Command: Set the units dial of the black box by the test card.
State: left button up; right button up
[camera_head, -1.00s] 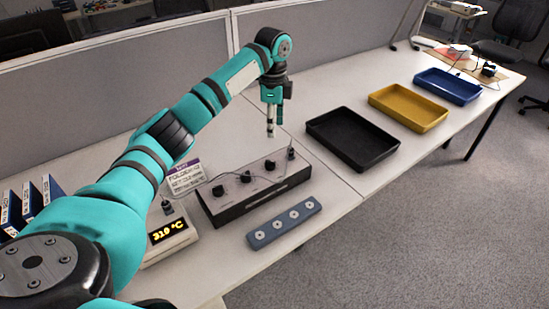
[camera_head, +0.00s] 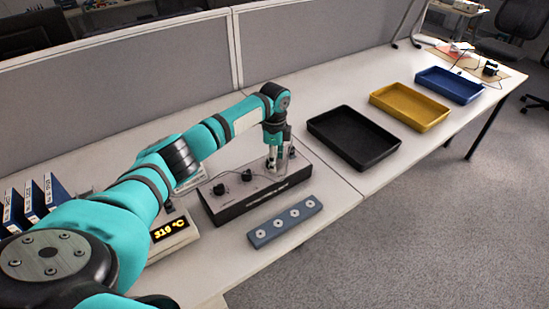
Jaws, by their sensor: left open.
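The black box (camera_head: 263,199) stands on the white table, its grey top carrying a row of black knobs. The left knob (camera_head: 219,189) and the middle knob (camera_head: 246,175) show clear. My left gripper (camera_head: 277,167) is open and points down at the right end of the box, its fingers around or just beside the knob there; I cannot tell whether they touch it. That right knob is mostly hidden by the fingers. The test card (camera_head: 188,184) stands behind the box at the left, largely hidden by my left arm. My right gripper is not in view.
A beige unit with a lit display (camera_head: 170,230) stands left of the box. A blue-grey strip with several white discs (camera_head: 285,222) lies in front. Black (camera_head: 353,137), yellow (camera_head: 409,108) and blue (camera_head: 448,85) trays stand to the right. A grey partition (camera_head: 120,95) closes the back.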

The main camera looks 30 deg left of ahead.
pick_arm(q)
grip_shut()
